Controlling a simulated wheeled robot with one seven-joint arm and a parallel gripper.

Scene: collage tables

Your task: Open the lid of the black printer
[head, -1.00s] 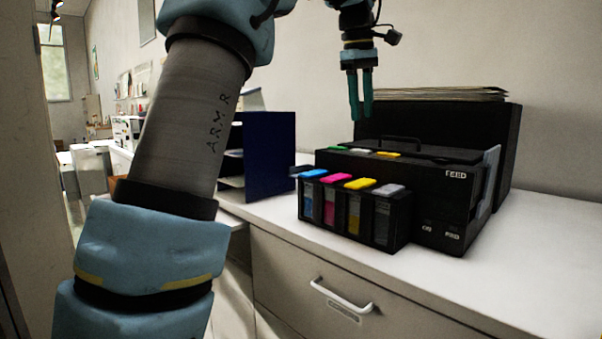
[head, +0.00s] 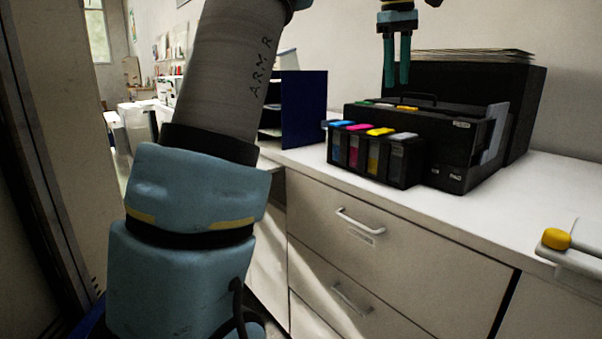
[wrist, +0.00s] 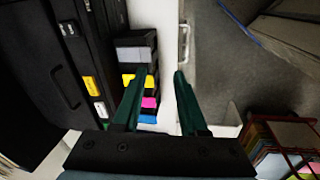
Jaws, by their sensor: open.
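The black printer (head: 450,130) stands on the white counter, with its lid (head: 450,114) lying flat and shut and a black handle (head: 408,99) on top. A row of ink tanks (head: 368,153) with blue, pink, yellow and grey caps sits along its front left. My gripper (head: 396,84) is above the printer's back left part, fingers pointing down, open and empty. In the wrist view the gripper (wrist: 157,88) shows two green fingers apart. There the lid handle (wrist: 62,80) lies left of the fingers, and the ink tanks (wrist: 137,68) lie close beside the left finger.
A dark blue file holder (head: 303,110) stands left of the printer. A tall black box (head: 470,82) with papers on top is behind it. The counter (head: 520,195) is clear to the right, up to a yellow-knobbed item (head: 556,239).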

